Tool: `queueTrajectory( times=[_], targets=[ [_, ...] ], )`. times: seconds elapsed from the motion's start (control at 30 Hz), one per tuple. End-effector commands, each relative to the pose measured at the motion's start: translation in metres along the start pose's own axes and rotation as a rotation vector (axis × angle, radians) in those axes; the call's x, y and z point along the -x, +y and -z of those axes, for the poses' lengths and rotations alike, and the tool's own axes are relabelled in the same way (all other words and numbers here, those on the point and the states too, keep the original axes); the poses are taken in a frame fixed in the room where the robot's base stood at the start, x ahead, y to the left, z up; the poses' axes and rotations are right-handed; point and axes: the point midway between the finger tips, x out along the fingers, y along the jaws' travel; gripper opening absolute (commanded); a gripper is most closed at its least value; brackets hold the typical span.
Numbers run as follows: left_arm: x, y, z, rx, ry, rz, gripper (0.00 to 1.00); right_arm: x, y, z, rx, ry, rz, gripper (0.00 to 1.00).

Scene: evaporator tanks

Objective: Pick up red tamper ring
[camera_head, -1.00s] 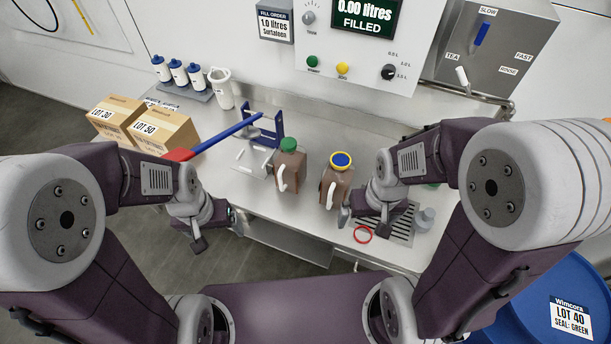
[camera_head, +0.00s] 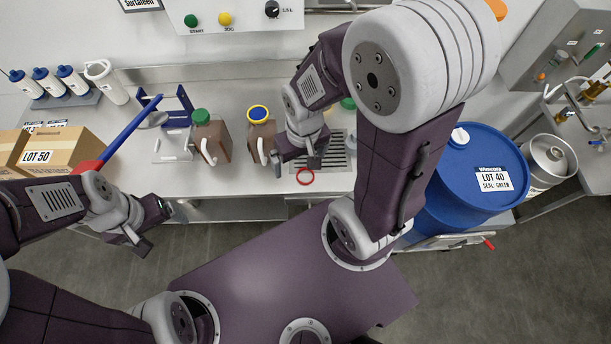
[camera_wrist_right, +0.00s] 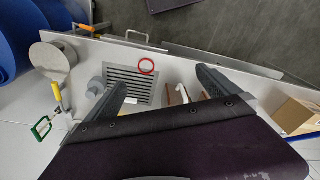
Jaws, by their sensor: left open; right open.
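The red tamper ring (camera_head: 305,176) lies flat on the steel counter's front strip, beside the slotted drain grate (camera_head: 334,160). In the right wrist view the ring (camera_wrist_right: 146,66) shows beyond the fingertips, between the two fingers' lines and nearer the left finger. My right gripper (camera_head: 297,163) is open and empty, just behind the ring in the head view; its height above the counter is hard to tell. The right gripper's fingers also show in its wrist view (camera_wrist_right: 162,82). My left gripper (camera_head: 163,232) is open and empty, in front of the counter edge at left.
A green-capped brown jug (camera_head: 213,138) and a jug with a blue and yellow cap (camera_head: 258,138) stand left of my right gripper. A blue drum (camera_head: 478,178) stands to the right. Boxes (camera_head: 62,150) and a blue-handled tool (camera_head: 131,133) are at left.

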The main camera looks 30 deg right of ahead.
Motion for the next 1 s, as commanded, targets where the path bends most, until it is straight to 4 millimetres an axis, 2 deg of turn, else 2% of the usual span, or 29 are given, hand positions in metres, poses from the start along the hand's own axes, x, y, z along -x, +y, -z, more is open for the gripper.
queueTrajectory(
  times=[0.03,0.07,0.1,0.17,0.23,0.3,0.33,0.37,0.43,0.5,0.6,0.7,0.8,0.93,1.0],
  targets=[
    [0.000,0.000,0.000,0.000,0.000,0.000,0.84,0.000,0.000,0.000,0.000,0.000,0.000,0.97],
    [0.000,0.000,0.000,0.000,0.000,0.000,0.84,0.000,0.000,0.000,-0.002,0.000,0.000,0.89],
    [0.000,0.000,0.000,0.000,0.000,0.000,0.84,0.000,0.000,0.000,-0.020,0.000,0.000,0.86],
    [0.000,0.000,0.000,0.000,0.000,0.000,0.84,0.000,0.000,0.000,-0.093,0.001,0.000,0.86],
    [0.000,0.000,0.000,0.000,0.000,0.000,0.84,0.002,0.000,0.007,-0.257,0.018,0.002,0.86],
    [0.000,0.000,0.000,0.000,0.000,0.000,0.84,0.006,-0.001,0.029,-0.482,0.061,0.015,0.86],
    [-0.004,0.000,0.000,0.000,0.000,0.000,0.84,0.001,0.000,0.039,-0.591,0.070,0.020,0.86],
    [-0.012,0.000,-0.001,0.000,0.001,0.000,0.84,-0.010,0.002,0.048,-0.705,0.075,0.023,0.86],
    [-0.037,-0.001,-0.004,0.000,0.000,0.000,0.84,-0.048,0.012,0.069,-0.977,0.070,0.023,0.86],
    [-0.066,-0.001,-0.007,0.000,0.000,0.000,0.84,-0.100,0.027,0.087,-1.226,0.052,0.008,0.86],
    [-0.094,-0.002,-0.010,0.000,-0.001,0.000,0.84,-0.162,0.048,0.093,-1.381,0.013,-0.029,0.86],
    [-0.111,-0.002,-0.012,0.000,0.000,0.000,0.84,-0.206,0.062,0.080,-1.414,-0.043,-0.071,0.86],
    [-0.114,-0.002,-0.012,0.000,0.000,0.000,0.84,-0.217,0.067,0.070,-1.432,-0.072,-0.091,0.86],
    [-0.111,-0.002,-0.011,0.000,0.000,0.000,0.84,-0.216,0.067,0.070,-1.433,-0.072,-0.091,0.86],
    [-0.112,-0.002,-0.011,0.000,0.001,0.000,0.84,-0.226,0.067,0.068,-1.432,-0.076,-0.093,0.86]
  ],
)
